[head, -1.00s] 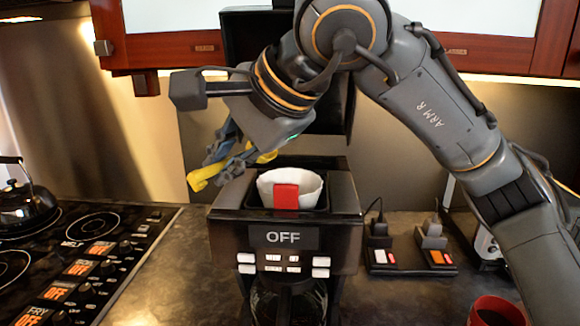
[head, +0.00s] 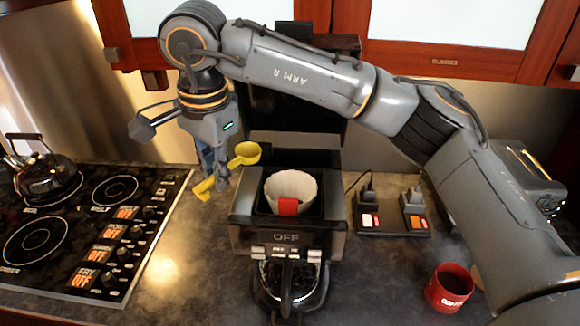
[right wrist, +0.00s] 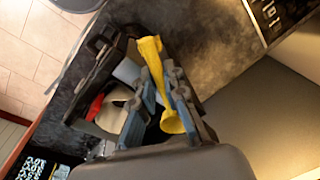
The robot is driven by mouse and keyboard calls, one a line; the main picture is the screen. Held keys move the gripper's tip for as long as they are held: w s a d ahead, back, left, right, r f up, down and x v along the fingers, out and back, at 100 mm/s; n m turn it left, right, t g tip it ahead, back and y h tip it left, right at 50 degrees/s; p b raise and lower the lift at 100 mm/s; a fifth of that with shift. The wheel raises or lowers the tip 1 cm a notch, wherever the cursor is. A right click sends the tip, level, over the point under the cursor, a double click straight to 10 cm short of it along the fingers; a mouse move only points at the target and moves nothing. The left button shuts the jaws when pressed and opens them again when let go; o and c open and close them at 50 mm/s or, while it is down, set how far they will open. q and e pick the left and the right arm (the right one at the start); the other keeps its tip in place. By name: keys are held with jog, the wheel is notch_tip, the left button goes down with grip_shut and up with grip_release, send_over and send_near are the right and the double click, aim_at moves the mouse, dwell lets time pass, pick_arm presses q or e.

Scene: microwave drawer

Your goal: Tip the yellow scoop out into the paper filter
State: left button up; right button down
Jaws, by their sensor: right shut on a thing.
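My right gripper (head: 217,176) points down at the left of the coffee maker and is shut on the yellow scoop (head: 246,153). The scoop's bowl is toward the coffee maker, above and left of the paper filter; its handle slants down to the left. I cannot tell what the bowl holds. The white paper filter (head: 292,187) sits in the open top of the black coffee maker (head: 292,238), behind a red tab. In the right wrist view the scoop (right wrist: 172,122) lies across the blue fingers, with the filter (right wrist: 112,113) partly hidden beside them. My left gripper is not in view.
A stove (head: 70,230) with a kettle (head: 45,172) is at the left. Switch boxes (head: 392,222) stand right of the coffee maker, and a red mug (head: 450,288) is at the front right. Red cabinets (head: 440,40) hang above. Bare counter lies left of the coffee maker.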

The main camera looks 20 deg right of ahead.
jog(key=shift+d+r+p, duration=0.15)
jog(key=shift+r+p, duration=0.25)
jog(key=shift+r, duration=0.15)
jog(key=shift+r+p, duration=0.85)
jog(key=shift+r, duration=0.55)
